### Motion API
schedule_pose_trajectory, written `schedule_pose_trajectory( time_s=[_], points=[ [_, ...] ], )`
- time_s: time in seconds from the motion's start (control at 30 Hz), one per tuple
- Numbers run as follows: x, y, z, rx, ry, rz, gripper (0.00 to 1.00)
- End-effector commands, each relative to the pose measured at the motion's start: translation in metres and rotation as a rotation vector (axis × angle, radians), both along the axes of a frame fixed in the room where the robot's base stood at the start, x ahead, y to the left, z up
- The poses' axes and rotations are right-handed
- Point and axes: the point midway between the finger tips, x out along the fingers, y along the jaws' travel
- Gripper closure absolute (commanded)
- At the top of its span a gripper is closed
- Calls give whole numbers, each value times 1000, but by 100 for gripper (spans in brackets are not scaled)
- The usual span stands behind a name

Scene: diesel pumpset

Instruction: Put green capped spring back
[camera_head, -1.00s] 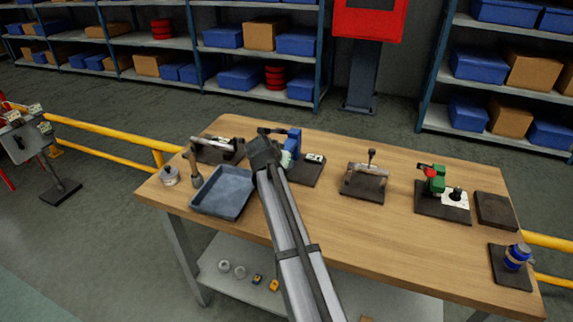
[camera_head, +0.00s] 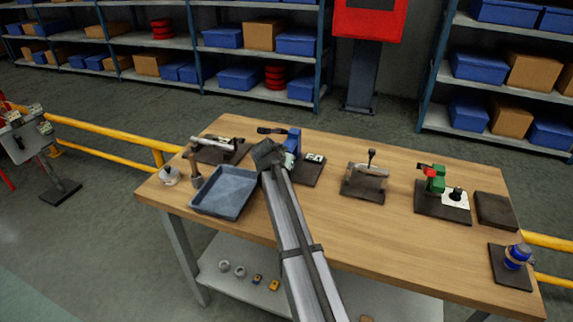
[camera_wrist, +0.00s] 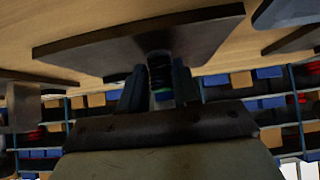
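My gripper (camera_head: 268,155) is at the back middle of the table, just left of the blue fixture (camera_head: 293,140) on its dark base plate (camera_head: 308,172). In the head view my arm hides most of the spring.
A grey-blue tray (camera_head: 224,190) lies left of my arm, with a toggle clamp (camera_head: 220,150) behind it. To the right stand a metal fixture (camera_head: 366,183), a green and red fixture (camera_head: 436,182) and a blue cylinder (camera_head: 517,256).

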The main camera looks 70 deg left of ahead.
Motion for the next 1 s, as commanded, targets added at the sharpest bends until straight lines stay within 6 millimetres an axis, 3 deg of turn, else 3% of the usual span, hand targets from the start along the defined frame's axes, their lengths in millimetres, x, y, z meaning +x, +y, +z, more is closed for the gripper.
schedule_pose_trajectory(
  time_s=[0.13, 1.0],
  points=[
    [0, 0, 0, 0, 0, 0, 90],
    [-11, -11, 3, -1, -1, 1, 90]
  ],
)
